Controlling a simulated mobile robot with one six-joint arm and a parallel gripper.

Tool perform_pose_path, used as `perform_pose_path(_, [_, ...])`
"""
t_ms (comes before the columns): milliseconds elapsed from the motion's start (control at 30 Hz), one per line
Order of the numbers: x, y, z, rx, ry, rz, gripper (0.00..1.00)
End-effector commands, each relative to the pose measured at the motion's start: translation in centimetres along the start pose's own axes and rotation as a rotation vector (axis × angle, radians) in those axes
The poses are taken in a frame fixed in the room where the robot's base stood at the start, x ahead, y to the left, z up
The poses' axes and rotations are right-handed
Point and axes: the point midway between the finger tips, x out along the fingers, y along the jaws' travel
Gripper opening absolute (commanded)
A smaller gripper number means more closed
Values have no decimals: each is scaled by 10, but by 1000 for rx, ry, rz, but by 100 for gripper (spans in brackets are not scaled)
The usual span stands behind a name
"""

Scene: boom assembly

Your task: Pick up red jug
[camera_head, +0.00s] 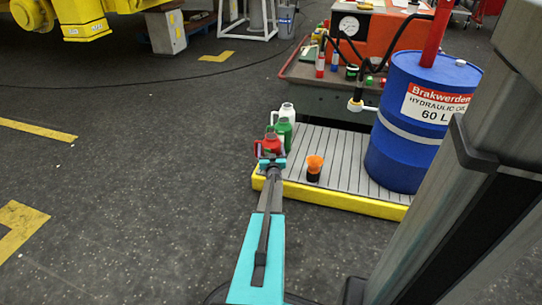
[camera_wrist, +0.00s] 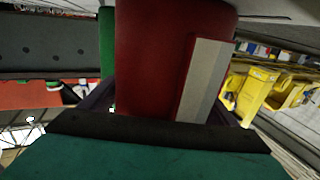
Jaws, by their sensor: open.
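The red jug (camera_head: 269,146) stands at the left edge of the grey slatted platform (camera_head: 346,168) in the head view. In the wrist view the red jug (camera_wrist: 150,60) fills the upper middle, very close, with a pale label on its side. My gripper (camera_head: 272,162) is at the near side of the jug and hides its lower part. In the wrist view dark fingers show on both sides of the jug, which appears to be between them. The fingers are open; whether either touches the jug I cannot tell.
A green jug (camera_head: 284,130) and a white jug (camera_head: 287,112) stand close behind the red one. An orange and black container (camera_head: 314,165) stands to the right. A blue barrel (camera_head: 401,145) stands farther right, and a red machine (camera_head: 377,40) is behind. The floor at left is clear.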

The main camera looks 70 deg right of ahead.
Motion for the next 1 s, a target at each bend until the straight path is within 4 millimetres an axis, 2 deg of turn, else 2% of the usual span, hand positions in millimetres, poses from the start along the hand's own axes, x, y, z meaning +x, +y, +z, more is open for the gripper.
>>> perform_pose_path(567, [1, 0, 0, 0, -1, 0, 82])
perform_pose_path(700, [1, 0, 0, 0, -1, 0, 58])
perform_pose_path(800, [1, 0, -1, 0, 1, 0, 44])
perform_pose_path(1000, [1, 0, -1, 0, 0, -1, 44])
